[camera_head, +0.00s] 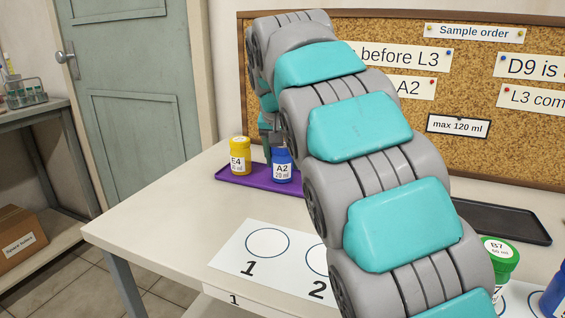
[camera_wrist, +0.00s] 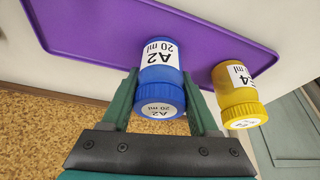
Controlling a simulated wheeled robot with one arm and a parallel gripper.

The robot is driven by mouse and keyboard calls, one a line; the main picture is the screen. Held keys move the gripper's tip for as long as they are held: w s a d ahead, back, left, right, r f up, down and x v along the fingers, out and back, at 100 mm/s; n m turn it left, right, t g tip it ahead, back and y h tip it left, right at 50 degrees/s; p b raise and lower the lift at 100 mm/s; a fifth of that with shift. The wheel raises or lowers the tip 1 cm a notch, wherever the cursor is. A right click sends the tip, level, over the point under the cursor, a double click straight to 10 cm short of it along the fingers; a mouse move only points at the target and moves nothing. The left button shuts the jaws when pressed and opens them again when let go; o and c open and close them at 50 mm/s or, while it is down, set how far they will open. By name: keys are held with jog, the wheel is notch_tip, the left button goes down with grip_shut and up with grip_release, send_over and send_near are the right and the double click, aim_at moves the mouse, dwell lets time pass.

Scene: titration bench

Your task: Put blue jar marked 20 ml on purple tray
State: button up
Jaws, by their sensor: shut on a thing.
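The blue jar (camera_head: 282,166), labelled A2 20 ml, is upright at the purple tray (camera_head: 232,180) in the head view. In the wrist view the blue jar (camera_wrist: 160,80) is between the green fingers of my gripper (camera_wrist: 161,90), which is shut on it. The purple tray (camera_wrist: 120,30) lies under or just behind the jar; I cannot tell whether the jar's base touches it. In the head view my arm hides the right part of the tray, and little of my gripper (camera_head: 270,142) shows.
A yellow jar (camera_head: 240,156) labelled E4 stands on the tray, left of the blue jar; it also shows close to the gripper in the wrist view (camera_wrist: 238,92). A green-capped jar (camera_head: 500,258), another blue jar (camera_head: 554,294) and a black tray (camera_head: 505,220) are at the right. The corkboard (camera_head: 390,110) stands behind.

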jog(key=shift+f, duration=0.1)
jog(key=o, duration=1.3)
jog(key=shift+o, duration=0.2)
